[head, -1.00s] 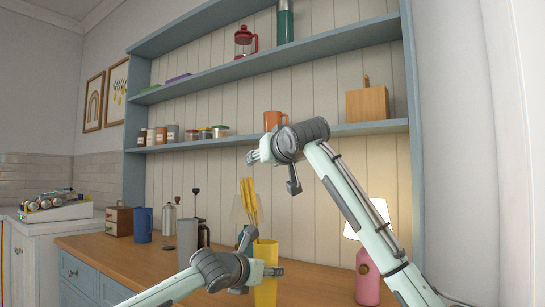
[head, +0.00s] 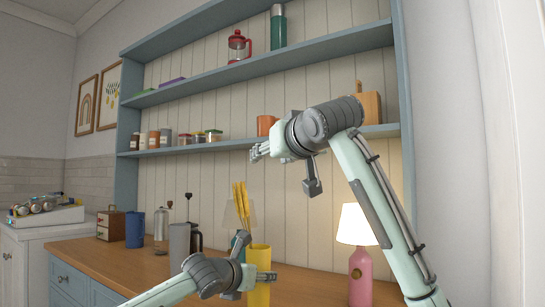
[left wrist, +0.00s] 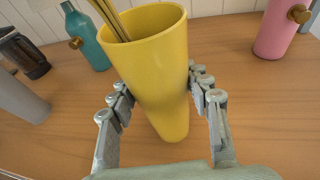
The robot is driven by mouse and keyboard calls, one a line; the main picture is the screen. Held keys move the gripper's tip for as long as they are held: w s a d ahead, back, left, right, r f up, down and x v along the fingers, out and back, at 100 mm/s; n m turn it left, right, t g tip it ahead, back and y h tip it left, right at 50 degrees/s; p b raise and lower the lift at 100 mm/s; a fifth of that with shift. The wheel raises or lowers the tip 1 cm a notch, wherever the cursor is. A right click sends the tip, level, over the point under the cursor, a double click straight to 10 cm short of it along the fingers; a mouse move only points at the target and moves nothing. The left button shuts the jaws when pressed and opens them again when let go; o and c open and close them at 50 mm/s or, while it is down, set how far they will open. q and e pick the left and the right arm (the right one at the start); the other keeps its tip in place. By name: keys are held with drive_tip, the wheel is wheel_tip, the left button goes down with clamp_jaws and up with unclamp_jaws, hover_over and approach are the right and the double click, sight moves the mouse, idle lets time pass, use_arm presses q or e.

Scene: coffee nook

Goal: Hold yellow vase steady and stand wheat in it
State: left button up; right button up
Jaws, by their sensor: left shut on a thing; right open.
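The yellow vase (head: 259,259) stands upright on the wooden counter. My left gripper (head: 266,277) is shut around its body; in the left wrist view the fingers lie on both sides of the vase (left wrist: 160,75). The golden wheat (head: 241,203) stands in the vase, leaning left. In the left wrist view its stalks (left wrist: 112,18) enter the mouth and rest by the left rim. Their lower ends are hidden inside. My right gripper (head: 261,151) is open and empty, above the wheat and apart from it, in front of the shelf.
A teal bottle (left wrist: 86,38) stands behind the vase to the left, and a pink bottle-shaped lamp (head: 360,275) to the right. An orange mug (head: 266,124) sits on the shelf behind my right gripper.

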idle(0.4)
use_arm(q)
drive_tip(key=o, duration=1.4)
drive_tip(key=shift+c, duration=0.2)
